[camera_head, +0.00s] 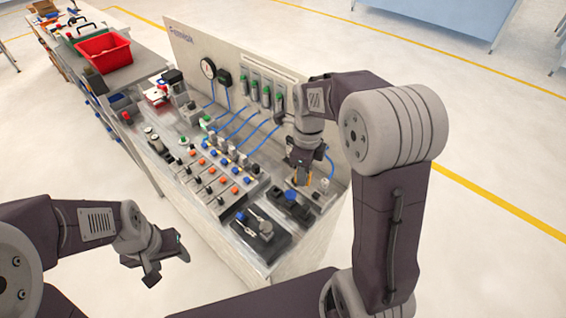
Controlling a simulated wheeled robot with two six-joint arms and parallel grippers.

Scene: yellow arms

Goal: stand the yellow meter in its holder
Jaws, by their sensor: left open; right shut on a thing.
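My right gripper (300,178) points down over the right end of the workbench and is shut on the yellow meter. Only a small yellow-orange edge of the meter (308,181) shows beside the fingers; the rest is hidden by the gripper. I cannot tell whether the meter touches anything below. I cannot make out its holder for certain; the gripper may cover it. My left gripper (168,268) is open and empty, out over the floor in front of the bench.
The workbench (225,215) carries rows of valves and knobs. A black block with a blue knob (290,196) lies just in front of the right gripper, and a black tray (262,236) nearer the front edge. The back panel (240,65) holds a gauge and hoses. A red bin (104,53) stands far left.

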